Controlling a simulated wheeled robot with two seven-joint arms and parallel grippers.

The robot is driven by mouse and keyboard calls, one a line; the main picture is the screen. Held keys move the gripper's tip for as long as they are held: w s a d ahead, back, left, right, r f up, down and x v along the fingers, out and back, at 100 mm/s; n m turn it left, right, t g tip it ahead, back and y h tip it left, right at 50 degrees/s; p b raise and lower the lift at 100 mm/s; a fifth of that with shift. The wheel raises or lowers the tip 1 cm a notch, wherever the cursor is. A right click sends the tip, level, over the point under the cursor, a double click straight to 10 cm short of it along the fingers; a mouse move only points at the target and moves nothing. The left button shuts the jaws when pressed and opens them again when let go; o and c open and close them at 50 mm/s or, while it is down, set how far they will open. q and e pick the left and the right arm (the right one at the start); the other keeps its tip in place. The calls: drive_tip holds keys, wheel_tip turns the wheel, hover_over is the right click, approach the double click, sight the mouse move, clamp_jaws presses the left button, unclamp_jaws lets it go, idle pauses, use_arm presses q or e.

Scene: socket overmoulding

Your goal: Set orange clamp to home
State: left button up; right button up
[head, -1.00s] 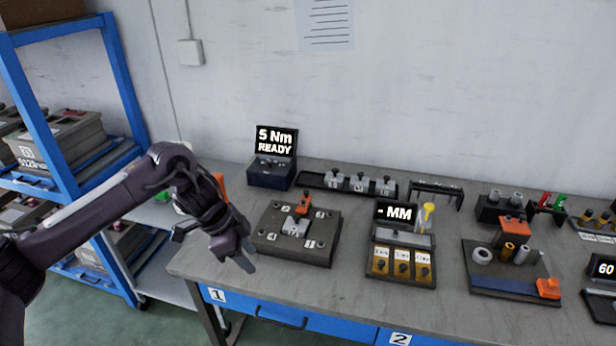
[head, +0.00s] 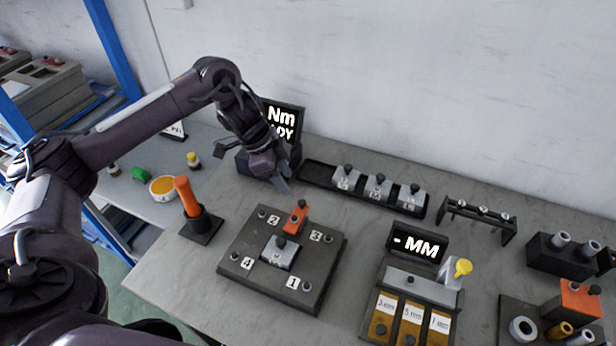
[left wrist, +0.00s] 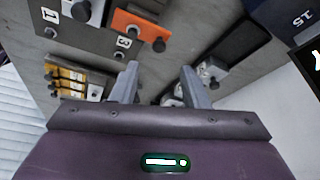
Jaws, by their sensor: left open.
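The orange clamp (head: 295,217) sits on the dark fixture plate (head: 237,262), at the back of a grey metal block (head: 279,254) between the marks 2 and 3. It also shows at the top of the left wrist view (left wrist: 141,25), with its dark knob. My left gripper (head: 282,184) is open and empty, above the bench behind the plate, in front of the torque display. Its two grey fingers (left wrist: 158,84) are apart in the left wrist view, with nothing between them. My right gripper is not in view.
The Nm display (head: 283,122) stands close behind my left gripper. A black tray (head: 321,174) with several grey blocks lies to its right. An orange-handled tool (head: 187,196) stands in a holder left of the plate. The MM gauge (head: 418,244) stands to the right.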

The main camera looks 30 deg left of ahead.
sight(301, 202)
use_arm(q)
drive_tip(key=p+x, duration=0.1)
drive_tip(key=x, duration=0.5)
drive_tip(key=shift+d+f, duration=0.2)
drive_tip(key=shift+f, duration=0.1)
drive_tip(key=shift+w+d+f, duration=0.15)
drive_tip(key=shift+f, duration=0.35)
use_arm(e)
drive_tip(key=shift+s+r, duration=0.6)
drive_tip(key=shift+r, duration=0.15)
use_arm(q)
clamp_jaws()
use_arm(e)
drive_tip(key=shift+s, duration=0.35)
